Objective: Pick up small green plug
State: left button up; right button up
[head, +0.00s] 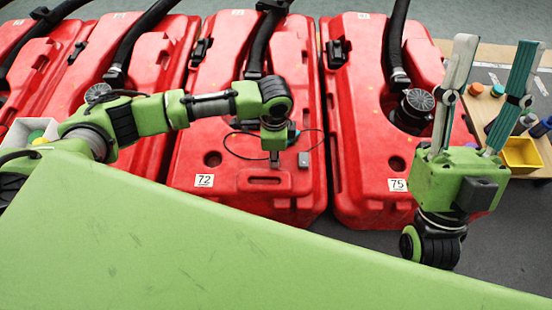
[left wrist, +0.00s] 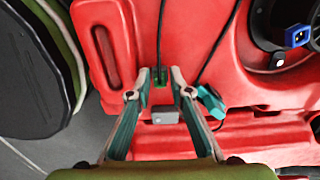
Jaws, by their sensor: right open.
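My left gripper (head: 274,160) points down over the red tank marked 72, in the middle of the head view. In the left wrist view its fingers are open, with the fingertips (left wrist: 160,73) on either side of a small green plug (left wrist: 160,80) on a dark cable. A narrow gap seems to show beside the plug. A larger teal plug (left wrist: 212,102) lies to the right, outside the right finger. In the head view I cannot make out the small plug. My right gripper (head: 497,50) is open and empty, pointing up at the right.
A small grey box (left wrist: 165,117) lies between the left fingers; it also shows in the head view (head: 303,160). Red tanks (head: 366,130) with black hoses stand in a row. A table at the right holds a yellow bin (head: 521,155). A blue connector (left wrist: 298,36) shows upper right.

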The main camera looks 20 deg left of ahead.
pick_arm(q)
grip_shut()
jog(key=shift+r, duration=0.1)
